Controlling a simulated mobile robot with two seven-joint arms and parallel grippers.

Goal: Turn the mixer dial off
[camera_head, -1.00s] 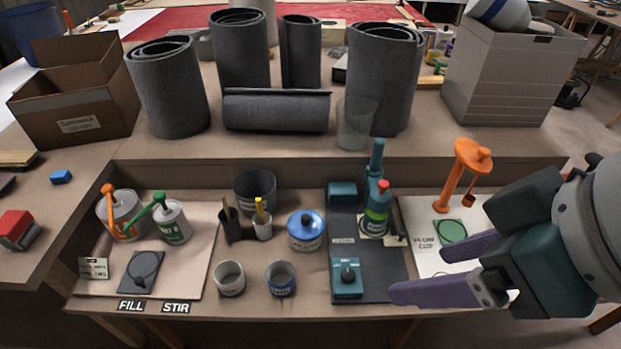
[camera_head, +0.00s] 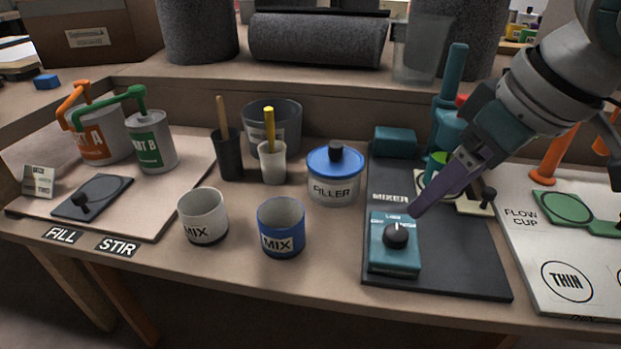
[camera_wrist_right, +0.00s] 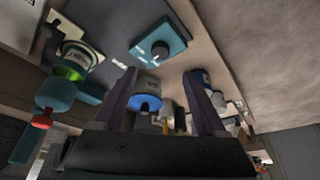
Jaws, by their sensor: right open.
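The mixer dial (camera_head: 395,236) is a round black knob with a light pointer mark, on top of a teal control box (camera_head: 396,262). The box sits at the front left of the dark mixer mat (camera_head: 455,262). The dial also shows in the right wrist view (camera_wrist_right: 159,49), ahead of the fingers. My right gripper (camera_head: 432,190) has purple fingers and points down and left, its fingertip just behind and right of the dial, apart from it. In the wrist view both fingers stand apart with nothing gripped between them. My left gripper is out of view.
The teal mixer stand (camera_head: 452,90) rises behind the right gripper, which partly hides it. A blue-lidded filler pot (camera_head: 333,190) and two mix cups, white (camera_head: 203,225) and blue (camera_head: 281,238), stand left of the mat. The flow cup board (camera_head: 540,262) lies to the right.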

